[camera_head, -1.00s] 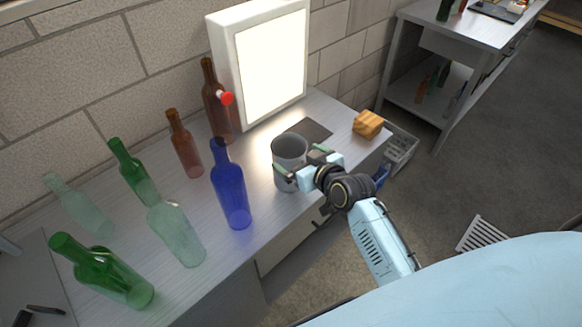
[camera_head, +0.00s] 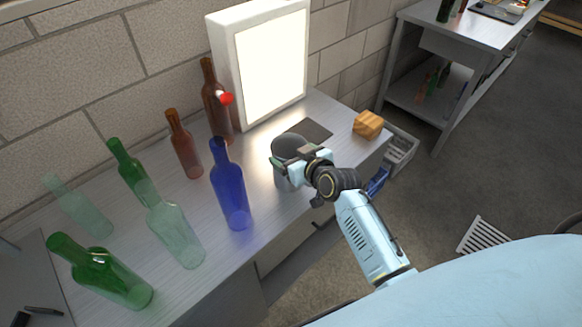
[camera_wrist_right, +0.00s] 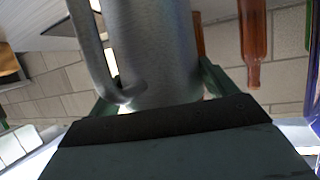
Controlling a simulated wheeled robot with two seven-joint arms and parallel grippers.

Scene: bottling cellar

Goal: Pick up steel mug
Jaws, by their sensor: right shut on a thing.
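The steel mug (camera_head: 288,146) is a grey metal cup on the bench, in front of the bright light panel and right of the blue bottle. My right gripper (camera_head: 300,159) is at its near side, shut on it, and covers part of its wall. In the right wrist view the mug (camera_wrist_right: 155,50) stands between the two fingers (camera_wrist_right: 160,95), and its curved handle (camera_wrist_right: 92,50) shows on the left. Whether the mug's base touches the bench is hard to tell. My left gripper is out of view.
A blue bottle (camera_head: 230,190) stands close left of the mug. Brown bottles (camera_head: 184,145) and green bottles (camera_head: 105,275) stand further left. The lit panel (camera_head: 270,65) is behind. A wooden block (camera_head: 368,125) lies to the right, near a dark flat patch (camera_head: 309,131).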

